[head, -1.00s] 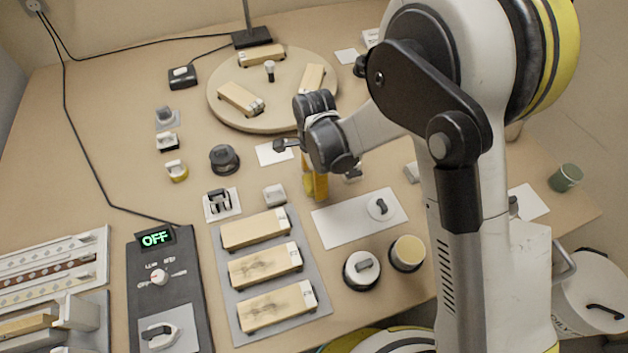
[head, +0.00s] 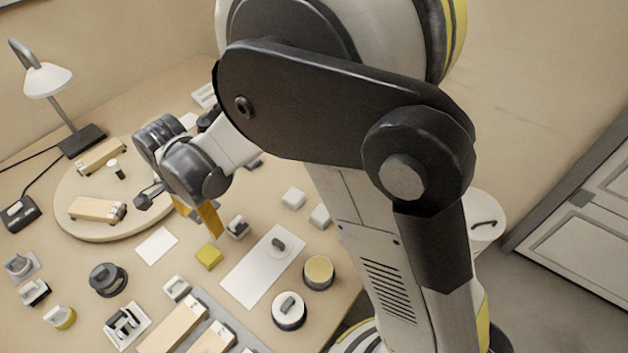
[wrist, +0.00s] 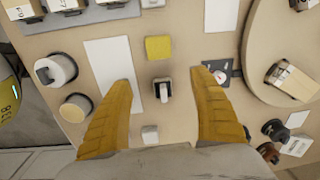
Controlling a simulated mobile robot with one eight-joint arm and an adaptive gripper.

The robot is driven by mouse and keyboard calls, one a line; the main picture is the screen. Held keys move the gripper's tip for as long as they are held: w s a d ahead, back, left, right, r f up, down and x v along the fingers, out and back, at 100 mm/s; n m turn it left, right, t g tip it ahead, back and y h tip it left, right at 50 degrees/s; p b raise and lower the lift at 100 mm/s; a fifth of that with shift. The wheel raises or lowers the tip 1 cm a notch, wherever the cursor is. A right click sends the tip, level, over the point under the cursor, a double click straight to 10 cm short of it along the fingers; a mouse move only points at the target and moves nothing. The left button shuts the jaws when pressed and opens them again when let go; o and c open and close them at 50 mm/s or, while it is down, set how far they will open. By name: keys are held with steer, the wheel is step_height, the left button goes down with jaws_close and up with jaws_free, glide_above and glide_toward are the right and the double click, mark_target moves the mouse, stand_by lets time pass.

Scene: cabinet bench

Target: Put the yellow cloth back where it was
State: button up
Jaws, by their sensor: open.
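The yellow cloth (head: 209,256) is a small, square, folded pad lying on the bare bench between a small white card (head: 157,245) and a long white sheet (head: 248,284). It also shows at the top middle of the wrist view (wrist: 159,48). My gripper (head: 196,214) is above the bench, behind the cloth in the head view. In the wrist view its two yellow fingers are wide apart with nothing held between them (wrist: 161,78). The cloth is beyond the fingertips, apart from them.
A small block with a dark-topped handle (wrist: 161,90) stands below the open fingers, beside the cloth. Two round pots (head: 289,309) stand near the bench edge. A round wooden board (head: 70,213) and lamp (head: 62,90) are at left. White blocks (head: 293,198) stand behind.

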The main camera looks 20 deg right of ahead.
steer(key=s+d+r+n+t, duration=0.3)
steer(key=d+r+n, duration=0.2)
steer(key=d+r, duration=0.9)
steer(key=s+d+r+n+t, duration=0.2)
steer(key=s+d+n, duration=0.3)
steer(key=s+d, duration=0.4)
steer(key=d+t, duration=0.1)
steer(key=d, duration=0.3)
steer(key=shift+s+n+t, duration=0.2)
steer(key=shift+n+t, duration=0.1)
steer(key=shift+n, duration=0.1)
